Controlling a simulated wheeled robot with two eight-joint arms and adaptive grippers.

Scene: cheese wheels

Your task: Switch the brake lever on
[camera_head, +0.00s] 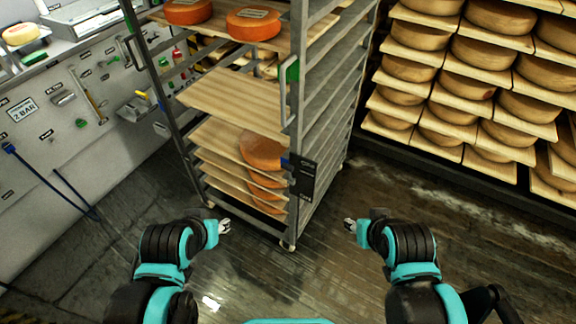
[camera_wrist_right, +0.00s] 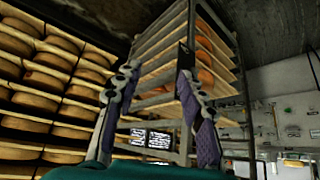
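A metal rack trolley (camera_head: 318,120) stands ahead of me on casters (camera_head: 288,246), with boards and orange cheese wheels on its shelves. On its near upright is a black plate (camera_head: 304,179) with a small blue piece (camera_head: 287,163) beside it. I cannot tell for certain which part is the brake lever. My left gripper (camera_head: 226,227) is open and empty, in front of the trolley's lower left. My right gripper (camera_head: 348,225) is open and empty, to the right of the trolley's near corner. In the right wrist view its fingers (camera_wrist_right: 157,78) are spread, with the trolley (camera_wrist_right: 165,100) beyond them.
A tall shelf of cheese wheels (camera_head: 460,80) stands at the right. A wall panel (camera_head: 60,120) with valves, gauges and a blue hose (camera_head: 50,185) is at the left. The wet floor (camera_head: 400,215) is clear between trolley and shelf.

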